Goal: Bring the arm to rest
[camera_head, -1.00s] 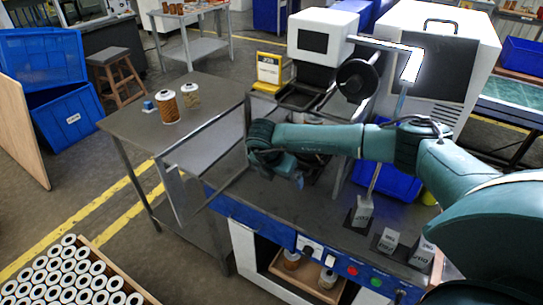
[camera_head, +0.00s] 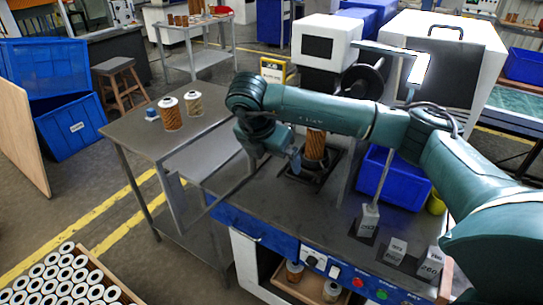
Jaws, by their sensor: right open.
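My right arm reaches in from the right across the workbench (camera_head: 300,210). Its right gripper (camera_head: 297,160) hangs at the left of an orange-brown filter cartridge (camera_head: 315,146). The gripper is open and holds nothing that I can see; its fingertips are small and partly hidden. The cartridge stands upright on a dark square fixture (camera_head: 308,176) on the bench, its top covered by my forearm. I cannot tell whether the fingers touch it. My left gripper is not in view.
Two cartridges (camera_head: 169,113) (camera_head: 193,103) stand on the grey side table (camera_head: 130,128). A blue bin (camera_head: 392,180), a lamp post (camera_head: 388,170) and grey weights (camera_head: 396,250) are on the bench at right. White machines stand behind. A box of white-topped cartridges (camera_head: 68,285) is lower left.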

